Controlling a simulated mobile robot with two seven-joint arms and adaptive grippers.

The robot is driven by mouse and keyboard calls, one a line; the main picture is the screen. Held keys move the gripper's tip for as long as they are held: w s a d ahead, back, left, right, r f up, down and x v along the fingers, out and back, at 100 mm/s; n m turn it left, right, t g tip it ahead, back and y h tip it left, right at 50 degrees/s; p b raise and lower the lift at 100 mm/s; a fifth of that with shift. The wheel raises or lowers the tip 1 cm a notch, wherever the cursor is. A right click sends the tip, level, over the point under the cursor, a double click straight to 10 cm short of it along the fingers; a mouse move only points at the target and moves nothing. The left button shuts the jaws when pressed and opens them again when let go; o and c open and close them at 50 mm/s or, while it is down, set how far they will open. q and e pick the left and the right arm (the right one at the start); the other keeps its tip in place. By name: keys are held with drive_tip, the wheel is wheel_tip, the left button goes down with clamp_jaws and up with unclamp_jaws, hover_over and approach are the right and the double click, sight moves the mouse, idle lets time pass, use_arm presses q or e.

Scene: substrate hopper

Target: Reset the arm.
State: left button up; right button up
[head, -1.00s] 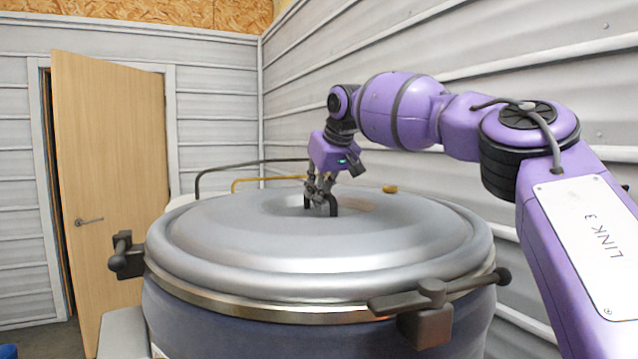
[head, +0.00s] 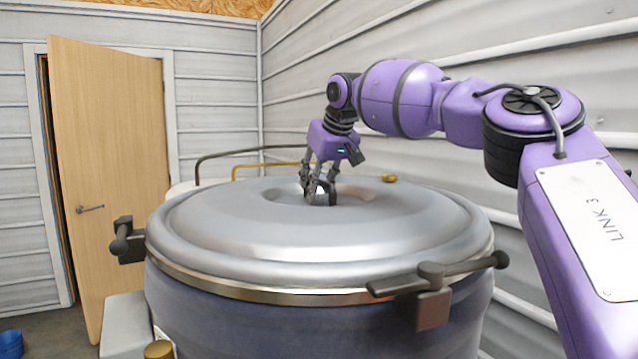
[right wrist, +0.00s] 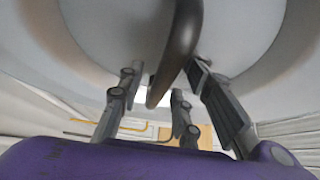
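My right gripper (head: 319,196) is low over the recessed middle of the hopper's round metal lid (head: 250,240). Its fingers are spread apart. The dark lid handle (right wrist: 178,50) passes between the fingers in the right wrist view, with a visible gap on its left side; whether the right finger touches it I cannot tell. In the head view the handle is mostly hidden behind the fingers. The lid sits on the blue-grey hopper drum (head: 300,328). My left gripper is not in view.
Dark clamps stand out from the hopper rim at front right (head: 430,290) and left (head: 125,240). A corrugated wall (head: 540,60) is close behind my right arm. A wooden door (head: 110,170) stands ajar at left. A blue container (head: 11,343) is on the floor.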

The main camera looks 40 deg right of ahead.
drive_tip(key=v, duration=0.8)
drive_tip(key=shift+f, duration=0.1)
